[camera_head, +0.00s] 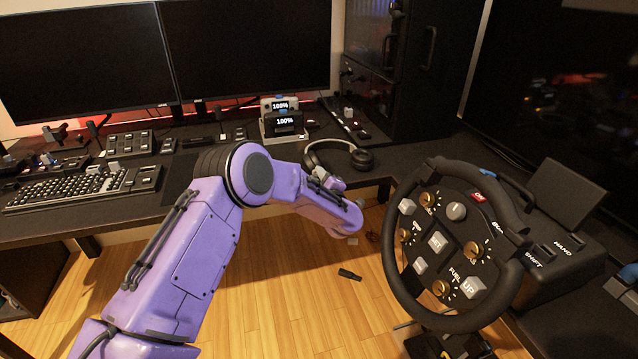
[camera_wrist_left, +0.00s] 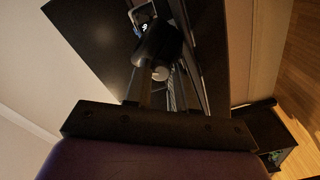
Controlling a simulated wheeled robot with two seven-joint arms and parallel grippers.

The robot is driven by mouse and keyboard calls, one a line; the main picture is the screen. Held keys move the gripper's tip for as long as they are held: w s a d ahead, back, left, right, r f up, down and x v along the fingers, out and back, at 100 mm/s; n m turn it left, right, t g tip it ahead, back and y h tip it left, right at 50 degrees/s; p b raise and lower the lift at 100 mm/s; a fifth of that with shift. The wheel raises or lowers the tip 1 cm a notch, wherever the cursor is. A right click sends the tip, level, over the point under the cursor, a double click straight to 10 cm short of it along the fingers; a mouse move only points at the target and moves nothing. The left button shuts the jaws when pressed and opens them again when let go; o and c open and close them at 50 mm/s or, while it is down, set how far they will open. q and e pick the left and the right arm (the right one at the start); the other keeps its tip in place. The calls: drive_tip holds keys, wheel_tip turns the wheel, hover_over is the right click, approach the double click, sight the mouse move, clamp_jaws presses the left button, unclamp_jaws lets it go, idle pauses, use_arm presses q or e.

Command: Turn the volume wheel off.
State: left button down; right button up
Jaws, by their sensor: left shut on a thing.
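My purple left arm comes in from the lower left, bends at the desk edge and reaches right. My left gripper (camera_head: 326,178) is beside the black headphones (camera_head: 346,153) at the desk's front edge; my forearm partly hides it. In the left wrist view my left gripper (camera_wrist_left: 158,76) is shut on a dark rounded thing (camera_wrist_left: 156,42) with a small grey end. I cannot tell for sure whether this is part of the headphones. I cannot make out a volume wheel by name.
A steering wheel (camera_head: 400,262) with knobs and buttons stands at the right. A dock with two "100%" displays (camera_head: 284,122) is at the back of the desk, before two monitors (camera_head: 245,50). A keyboard (camera_head: 70,190) lies at the left. A small dark object (camera_head: 350,274) lies on the floor.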

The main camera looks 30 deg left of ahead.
use_arm(q)
drive_tip(key=shift+n+b, duration=1.05)
drive_tip(key=shift+n, duration=1.05)
use_arm(e)
drive_tip(key=shift+f, duration=1.3)
